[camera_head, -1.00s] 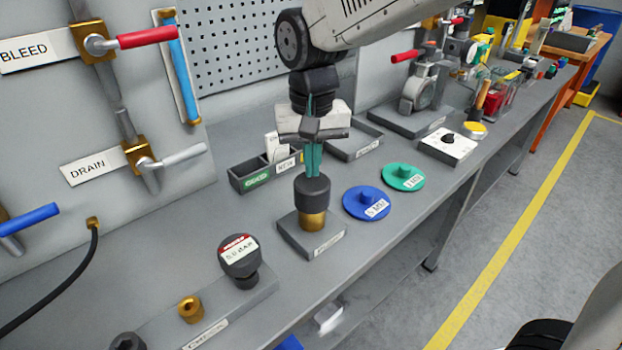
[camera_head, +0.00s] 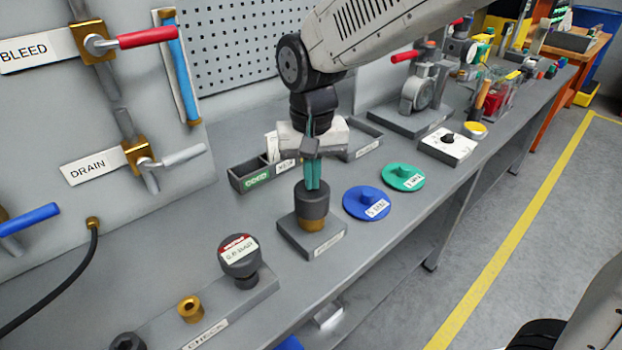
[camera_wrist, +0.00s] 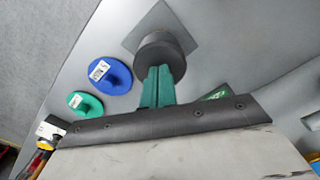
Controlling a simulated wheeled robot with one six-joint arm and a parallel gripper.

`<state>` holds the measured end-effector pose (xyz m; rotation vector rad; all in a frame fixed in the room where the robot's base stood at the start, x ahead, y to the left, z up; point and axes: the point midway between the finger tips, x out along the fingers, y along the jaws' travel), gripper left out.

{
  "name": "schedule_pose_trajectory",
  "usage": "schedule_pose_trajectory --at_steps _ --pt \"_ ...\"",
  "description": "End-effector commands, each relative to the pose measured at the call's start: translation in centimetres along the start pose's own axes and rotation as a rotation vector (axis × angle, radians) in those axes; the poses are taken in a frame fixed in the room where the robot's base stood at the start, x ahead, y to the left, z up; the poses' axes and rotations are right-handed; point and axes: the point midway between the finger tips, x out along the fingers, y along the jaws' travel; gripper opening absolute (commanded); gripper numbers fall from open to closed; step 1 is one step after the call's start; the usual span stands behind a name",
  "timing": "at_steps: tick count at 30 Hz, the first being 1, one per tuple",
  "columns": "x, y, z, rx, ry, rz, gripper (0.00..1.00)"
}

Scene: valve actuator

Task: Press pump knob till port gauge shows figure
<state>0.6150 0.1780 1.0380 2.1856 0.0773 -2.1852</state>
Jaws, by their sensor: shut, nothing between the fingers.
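The pump knob (camera_head: 311,198) is a black cylinder on a brass stem, on a grey base plate on the bench. It also shows in the wrist view (camera_wrist: 153,52). My gripper (camera_head: 312,186) is shut and empty. Its green fingertips point down and appear to touch the knob's top; in the wrist view (camera_wrist: 158,72) they overlap the knob. Little brass shows under the knob. A gauge (camera_head: 240,256) with a red and white label stands on the check rail at front left. Its figure is too small to read surely.
A blue disc (camera_head: 366,203) and a green disc (camera_head: 403,177) with labels lie right of the pump. A small tray (camera_head: 250,181) stands behind it. A white box (camera_head: 447,146) with a black knob is farther right. Valve handles, BLEED and DRAIN, are on the left panel.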

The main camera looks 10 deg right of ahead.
Motion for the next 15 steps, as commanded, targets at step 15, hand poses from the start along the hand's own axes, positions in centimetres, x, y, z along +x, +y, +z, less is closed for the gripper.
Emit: schedule_pose_trajectory --at_steps 15 --pt "1.6 0.0 0.1 0.0 -0.002 0.001 0.0"
